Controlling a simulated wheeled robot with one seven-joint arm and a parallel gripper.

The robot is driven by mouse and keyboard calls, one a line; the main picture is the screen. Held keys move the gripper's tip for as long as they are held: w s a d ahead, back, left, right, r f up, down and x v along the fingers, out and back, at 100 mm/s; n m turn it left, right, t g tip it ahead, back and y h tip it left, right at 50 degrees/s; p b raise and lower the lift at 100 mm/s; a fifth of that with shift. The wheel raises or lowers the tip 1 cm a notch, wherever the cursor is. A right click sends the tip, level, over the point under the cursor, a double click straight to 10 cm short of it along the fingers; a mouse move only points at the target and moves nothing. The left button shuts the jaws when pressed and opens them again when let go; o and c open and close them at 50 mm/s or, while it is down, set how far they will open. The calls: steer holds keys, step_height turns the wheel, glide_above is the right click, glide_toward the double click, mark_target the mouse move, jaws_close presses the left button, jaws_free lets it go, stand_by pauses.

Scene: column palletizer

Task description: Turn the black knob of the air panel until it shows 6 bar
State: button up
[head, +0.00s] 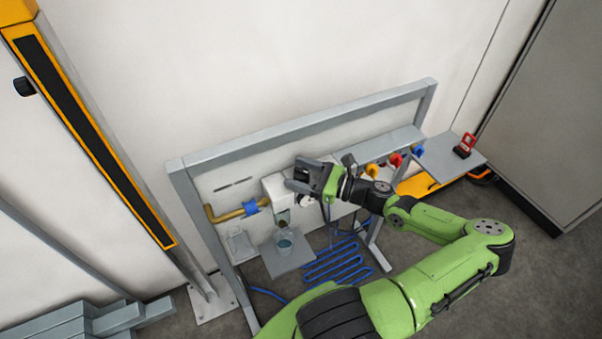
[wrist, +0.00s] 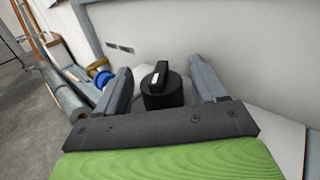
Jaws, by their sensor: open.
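The black knob (wrist: 160,92) stands between the two fingers of my gripper in the wrist view. It has a raised grip bar on top with a white mark on its side. My gripper (wrist: 162,85) is open, with a gap on each side of the knob, and neither finger appears to touch it. In the head view my gripper (head: 298,176) is at the white unit of the air panel (head: 275,186), and it mostly hides the knob. I cannot read a pressure value in either view.
A brass pipe with a blue valve handle (head: 250,207) is left of the unit. A small shelf (head: 288,262) holds a clear cup (head: 285,243) below. Red and yellow couplings (head: 395,160) are to the right. Blue hose (head: 335,263) hangs low. A grey frame (head: 300,127) surrounds the panel.

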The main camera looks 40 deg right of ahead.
steer(key=c, duration=1)
steer(key=shift+o, duration=0.2)
steer(key=shift+r+m+h+p, duration=0.15)
steer(key=shift+m+h+p, duration=0.25)
steer(key=shift+p, duration=0.35)
steer(key=m+t+h+p, duration=0.1)
steer(key=h+p, duration=0.1)
steer(key=p, duration=0.1)
steer(key=shift+r+m+h, duration=0.1)
steer(key=shift+m+h, duration=0.3)
steer(key=shift+m+t+h+p, duration=0.3)
steer(key=shift+m+h+p, duration=1.1)
steer(key=shift+h, duration=1.1)
steer(key=shift+f+m+h, duration=0.2)
steer(key=shift+m+h, duration=0.1)
steer(key=o, duration=1)
steer(key=shift+c, duration=0.2)
steer(key=shift+s, duration=0.1)
